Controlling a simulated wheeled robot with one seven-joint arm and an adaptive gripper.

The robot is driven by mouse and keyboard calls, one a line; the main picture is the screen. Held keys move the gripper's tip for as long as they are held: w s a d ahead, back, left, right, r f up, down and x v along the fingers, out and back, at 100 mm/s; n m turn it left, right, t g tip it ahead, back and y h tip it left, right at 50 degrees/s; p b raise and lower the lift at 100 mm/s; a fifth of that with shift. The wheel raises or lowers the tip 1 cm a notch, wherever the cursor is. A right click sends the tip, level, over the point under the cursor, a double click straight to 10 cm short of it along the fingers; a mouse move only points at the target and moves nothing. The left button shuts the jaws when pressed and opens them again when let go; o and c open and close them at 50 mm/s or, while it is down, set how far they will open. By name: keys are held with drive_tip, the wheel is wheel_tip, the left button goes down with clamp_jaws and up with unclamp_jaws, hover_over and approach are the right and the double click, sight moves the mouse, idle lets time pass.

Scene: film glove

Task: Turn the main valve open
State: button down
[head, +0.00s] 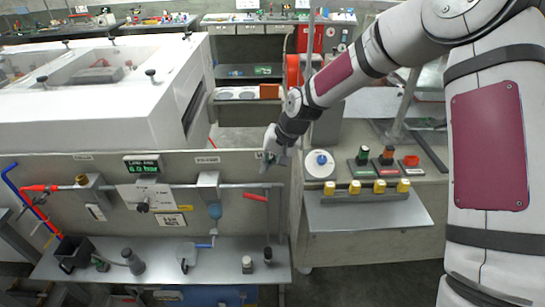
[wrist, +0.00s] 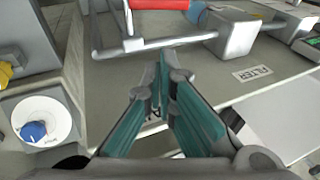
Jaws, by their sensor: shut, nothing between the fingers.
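A red lever handle (head: 255,196) hangs just under the grey pipe at the right end of the bench panel; it lies nearly level. Its red grip (wrist: 160,4) shows at the top edge of the wrist view. I cannot read a label that says whether it is the main valve. My gripper (head: 266,163) is above the right end of the pipe, over the panel's top edge. In the wrist view its teal fingers (wrist: 162,75) are together and empty, pointing toward the pipe, apart from the red lever.
A grey pipe (wrist: 125,47) runs along the panel with a grey filter box (head: 208,187). A white dial with a blue knob (head: 320,163) stands right of my gripper, beside several yellow-topped parts (head: 380,187). A display box (head: 142,166) and black container (head: 73,252) are left.

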drive_tip(key=x, duration=0.3)
drive_tip(key=shift+a+f, duration=0.15)
drive_tip(key=shift+f, duration=0.1)
drive_tip(key=shift+s+a+f+p, duration=0.3)
drive_tip(key=shift+s+f+p, duration=0.1)
drive_tip(key=shift+s+f, duration=0.2)
drive_tip(key=shift+s+a+f+p, duration=0.25)
drive_tip(key=shift+s+f+p, duration=0.2)
drive_tip(key=shift+f, duration=0.3)
drive_tip(key=shift+a, duration=0.1)
drive_tip(key=shift+a+f+h+b, duration=0.7)
drive_tip(key=shift+a+b, duration=0.2)
drive_tip(key=shift+b, duration=0.05)
drive_tip(key=shift+d+r, duration=0.1)
